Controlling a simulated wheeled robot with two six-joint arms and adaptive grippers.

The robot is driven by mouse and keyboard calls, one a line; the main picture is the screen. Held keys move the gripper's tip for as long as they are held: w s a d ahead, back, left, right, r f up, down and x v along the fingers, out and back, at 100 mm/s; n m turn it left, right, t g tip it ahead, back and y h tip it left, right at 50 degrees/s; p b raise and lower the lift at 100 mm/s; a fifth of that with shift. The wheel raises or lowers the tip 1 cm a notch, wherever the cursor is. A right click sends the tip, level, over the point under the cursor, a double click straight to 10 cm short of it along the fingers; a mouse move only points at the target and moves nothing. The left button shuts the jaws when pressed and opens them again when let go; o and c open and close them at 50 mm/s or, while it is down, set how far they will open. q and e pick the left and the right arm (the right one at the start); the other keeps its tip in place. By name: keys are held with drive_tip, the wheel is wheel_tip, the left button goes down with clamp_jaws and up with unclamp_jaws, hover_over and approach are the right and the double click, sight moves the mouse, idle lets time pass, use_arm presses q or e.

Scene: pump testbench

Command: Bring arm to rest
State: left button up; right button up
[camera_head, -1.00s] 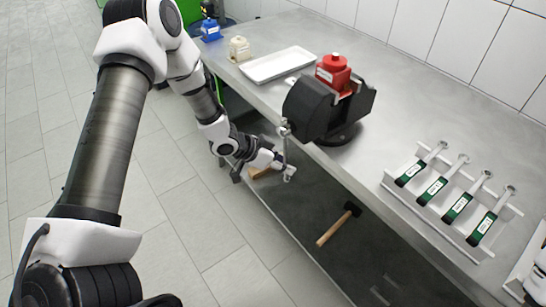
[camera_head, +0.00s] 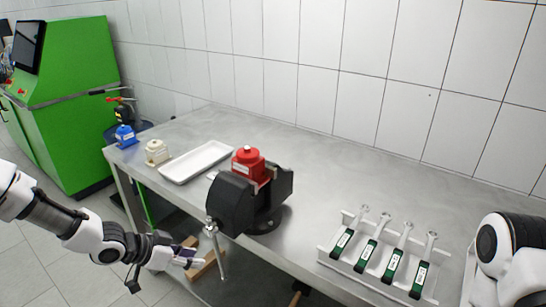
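My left arm comes in from the left edge, in front of the bench. Its gripper (camera_head: 186,258) hangs beside the table's front edge, left of the vise handle and below the tabletop. It looks apart from the vise, and nothing is clearly held. Its fingers are small here, so I cannot tell whether they are open or shut. Part of my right arm (camera_head: 508,258) shows at the right edge; its gripper is out of view. A red pump part (camera_head: 248,165) sits upright in the black vise (camera_head: 232,202) on the bench.
The metal bench (camera_head: 330,180) carries a white tray (camera_head: 197,161), a beige part (camera_head: 157,152), a blue part (camera_head: 124,136) and a rack of several green-handled wrenches (camera_head: 367,255). A green machine (camera_head: 72,100) stands at the back left. Floor tiles are clear at lower left.

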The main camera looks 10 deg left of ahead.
use_arm(q)
drive_tip(key=s+d+f+n+g+y, duration=0.1)
drive_tip(key=s+d+f+g, duration=0.35)
drive_tip(key=s+f, duration=0.45)
drive_tip(key=s+d+f+n+g+y, duration=0.1)
drive_tip(key=s+d+f+g, duration=0.2)
drive_tip(key=s+d+f, duration=0.45)
drive_tip(key=s+a+f+n+y, duration=0.3)
drive_tip(key=s+a+n+y, duration=0.1)
drive_tip(key=s, duration=0.5)
drive_tip(key=shift+s+a+f+n+y, duration=0.15)
drive_tip(key=shift+s+a+n+y, duration=0.2)
drive_tip(key=shift+a+n, duration=0.4)
drive_tip(key=shift+d+t, duration=0.1)
drive_tip(key=shift+t, duration=0.15)
